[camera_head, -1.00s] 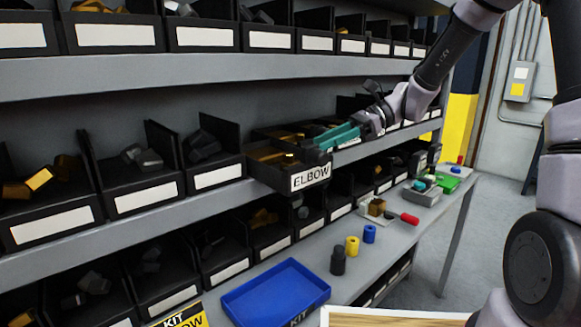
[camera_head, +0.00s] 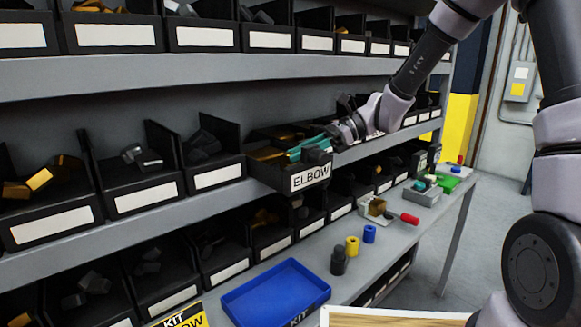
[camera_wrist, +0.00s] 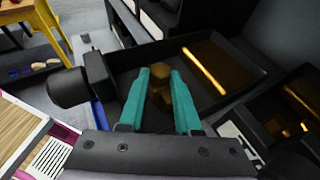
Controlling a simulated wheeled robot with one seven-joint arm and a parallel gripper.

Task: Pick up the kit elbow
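The black bin labelled ELBOW (camera_head: 311,177) is pulled forward from the middle shelf and holds brass parts. My gripper (camera_head: 306,146) reaches into the bin from the right, its teal fingers low over the contents. In the wrist view, the fingers of my gripper (camera_wrist: 160,76) are apart. A brass piece, apparently an elbow (camera_wrist: 161,74), lies between and just beyond the fingertips. Its lower part is partly hidden by the fingers, and I cannot tell whether they touch it. Another long brass shape (camera_wrist: 206,68) lies to the right in the bin.
Neighbouring black bins (camera_head: 215,160) stand close on the left, and a shelf runs above.

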